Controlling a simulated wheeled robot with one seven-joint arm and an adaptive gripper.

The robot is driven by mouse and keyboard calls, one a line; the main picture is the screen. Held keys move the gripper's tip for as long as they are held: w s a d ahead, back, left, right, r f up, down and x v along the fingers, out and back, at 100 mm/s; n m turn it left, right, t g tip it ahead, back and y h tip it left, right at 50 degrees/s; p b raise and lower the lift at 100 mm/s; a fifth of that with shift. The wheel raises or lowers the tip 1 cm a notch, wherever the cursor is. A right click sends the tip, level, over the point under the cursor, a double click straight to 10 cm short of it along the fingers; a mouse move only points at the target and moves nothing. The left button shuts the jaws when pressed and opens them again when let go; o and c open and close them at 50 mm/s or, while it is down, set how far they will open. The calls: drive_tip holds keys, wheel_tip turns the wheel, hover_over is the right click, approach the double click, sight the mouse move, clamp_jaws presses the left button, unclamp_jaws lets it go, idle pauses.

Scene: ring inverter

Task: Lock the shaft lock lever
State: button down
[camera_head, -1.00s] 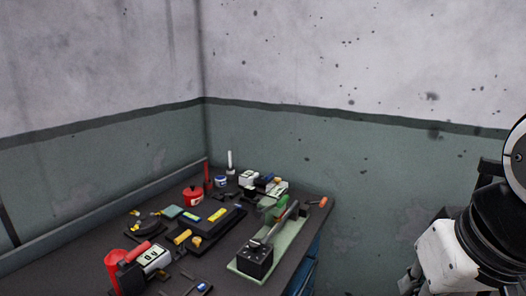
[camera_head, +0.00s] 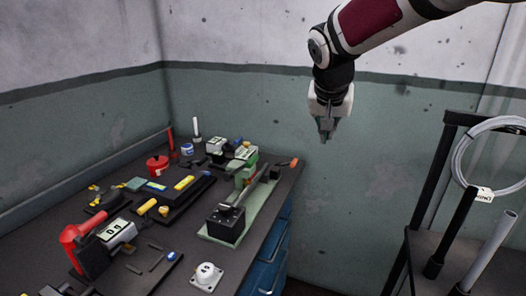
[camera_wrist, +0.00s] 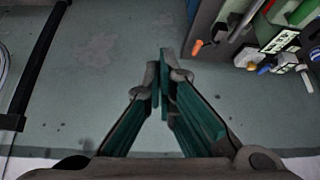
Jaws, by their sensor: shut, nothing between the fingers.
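On the workbench (camera_head: 140,216) a pale green base plate (camera_head: 262,205) carries a black box (camera_head: 226,224), a long grey shaft (camera_head: 262,185) and a green block (camera_head: 246,168). A small dark lever-like part (camera_head: 230,207) is on top of the black box; I cannot tell whether it is the shaft lock lever or how it is set. My gripper (camera_head: 325,134) hangs in the air right of the bench and points down. It is shut and empty, apart from everything. In the wrist view its fingertips (camera_wrist: 163,62) meet, with the bench at upper right.
A red can (camera_head: 157,165), a red-handled tool (camera_head: 72,240), a white round fitting (camera_head: 206,276) and meters crowd the bench. An orange-handled tool (camera_head: 294,163) lies at its right edge. A dark rack (camera_head: 420,200) with a coiled cable (camera_head: 490,150) stands at right. Between is free floor.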

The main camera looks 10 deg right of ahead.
drive_tip(key=w+a+f+m+t+h+b, duration=0.15)
drive_tip(key=w+f, duration=0.25)
drive_tip(key=w, duration=0.5)
drive_tip(key=w+a+f+b, duration=0.15)
drive_tip(key=w+f, duration=0.25)
drive_tip(key=w, duration=0.6)
hover_over(295, 162)
drive_tip(key=f, duration=0.6)
drive_tip(key=shift+s+a+f+p, duration=0.15)
drive_tip(key=shift+s+p, duration=0.05)
drive_tip(key=shift+p, duration=0.15)
wheel_tip(295, 162, down, 3)
drive_tip(key=shift+w+f, duration=0.1)
drive_tip(key=shift+w, duration=0.05)
drive_tip(key=shift+f, duration=0.5)
